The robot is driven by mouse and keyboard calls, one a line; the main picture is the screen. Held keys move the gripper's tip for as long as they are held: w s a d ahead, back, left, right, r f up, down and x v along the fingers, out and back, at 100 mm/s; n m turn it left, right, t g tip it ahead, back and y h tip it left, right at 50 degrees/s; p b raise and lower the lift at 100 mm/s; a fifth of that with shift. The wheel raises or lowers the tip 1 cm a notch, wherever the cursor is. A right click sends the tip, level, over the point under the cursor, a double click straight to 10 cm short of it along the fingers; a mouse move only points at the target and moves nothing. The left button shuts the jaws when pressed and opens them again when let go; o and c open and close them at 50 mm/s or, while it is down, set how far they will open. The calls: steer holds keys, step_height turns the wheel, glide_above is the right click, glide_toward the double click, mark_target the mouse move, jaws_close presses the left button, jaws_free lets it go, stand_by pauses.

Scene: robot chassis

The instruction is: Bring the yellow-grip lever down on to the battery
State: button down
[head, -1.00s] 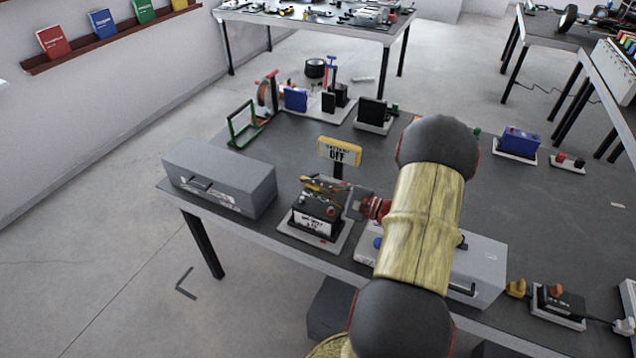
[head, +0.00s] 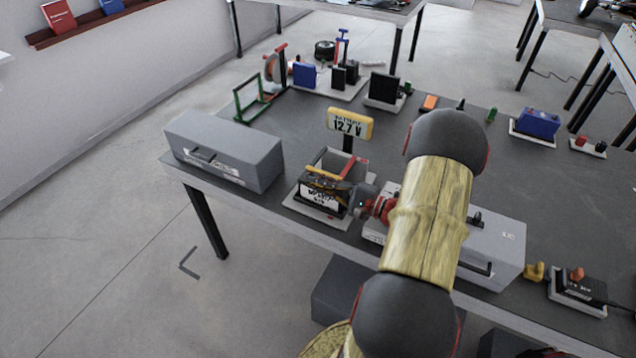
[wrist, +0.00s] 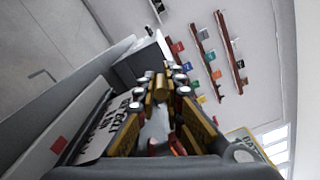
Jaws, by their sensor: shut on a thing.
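The dark battery (head: 318,198), with a white label on its front, sits on a light base plate near the table's front edge. The yellow-grip lever (head: 327,180) lies low and nearly level across the battery's top; whether it touches is hard to tell. My gripper (head: 348,192) reaches in from the right, shut on the yellow grip. In the wrist view the fingers (wrist: 165,95) close around the yellow grip (wrist: 160,84), with the battery's label (wrist: 112,122) at left. The sign (head: 350,124) behind the battery reads 12.7 V. My gripper hides part of the lever.
A grey case (head: 224,150) stands left of the battery, and another grey case (head: 495,250) stands right, under my arm. A green frame (head: 255,100) and several small devices stand farther back. The table's middle behind the sign is mostly clear.

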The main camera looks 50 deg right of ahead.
steer(key=shift+f, duration=0.2)
steer(key=c, duration=1.9)
jaws_free()
steer(key=shift+r, duration=0.1)
steer(key=shift+o, duration=0.3)
steer(key=shift+d+r, duration=0.1)
steer(key=shift+r, duration=0.05)
